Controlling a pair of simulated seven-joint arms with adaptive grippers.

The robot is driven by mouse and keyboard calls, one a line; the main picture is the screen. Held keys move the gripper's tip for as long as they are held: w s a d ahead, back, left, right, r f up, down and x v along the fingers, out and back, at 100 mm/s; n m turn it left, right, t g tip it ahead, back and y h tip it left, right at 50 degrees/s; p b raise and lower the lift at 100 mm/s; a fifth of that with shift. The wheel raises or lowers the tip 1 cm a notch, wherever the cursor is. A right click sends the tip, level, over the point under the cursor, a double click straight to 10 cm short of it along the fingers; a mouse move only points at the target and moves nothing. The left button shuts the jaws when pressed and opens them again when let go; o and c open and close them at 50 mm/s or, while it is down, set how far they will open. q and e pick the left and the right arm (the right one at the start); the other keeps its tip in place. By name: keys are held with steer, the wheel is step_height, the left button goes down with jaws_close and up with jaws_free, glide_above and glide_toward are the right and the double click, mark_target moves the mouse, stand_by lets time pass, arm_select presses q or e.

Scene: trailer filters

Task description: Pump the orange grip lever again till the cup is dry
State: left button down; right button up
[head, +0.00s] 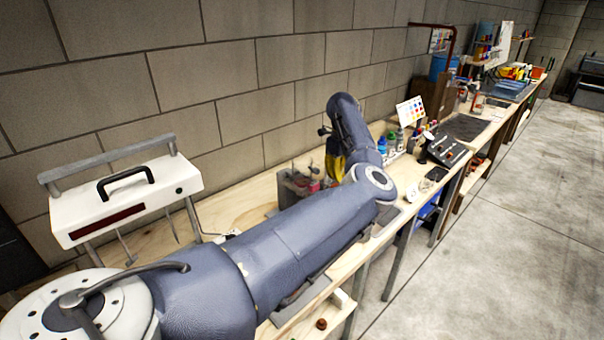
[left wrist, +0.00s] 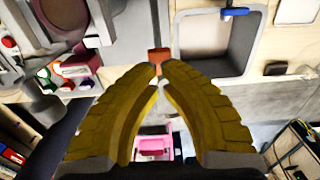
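My left gripper (head: 333,168) has yellow fingers and reaches down over the bench beside a small grey fixture (head: 296,186). In the left wrist view its fingertips (left wrist: 163,70) come almost together around a small orange-red piece (left wrist: 158,54), which looks like the grip lever. The fingers look closed on it, though their tips partly cover it. In the head view my own arm and gripper hide the lever. I cannot make out the cup or any liquid level. My right gripper is in neither view.
A white box with a black handle (head: 125,205) stands at the left on the wooden bench. Bottles (head: 390,142), a colour chart (head: 410,111) and a black control box (head: 443,151) stand farther along. A grey square tray (left wrist: 184,55) shows in the left wrist view. The floor at right is clear.

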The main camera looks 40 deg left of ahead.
arm_select(q)
steer(key=shift+r, duration=0.1)
steer(key=shift+r, duration=2.45)
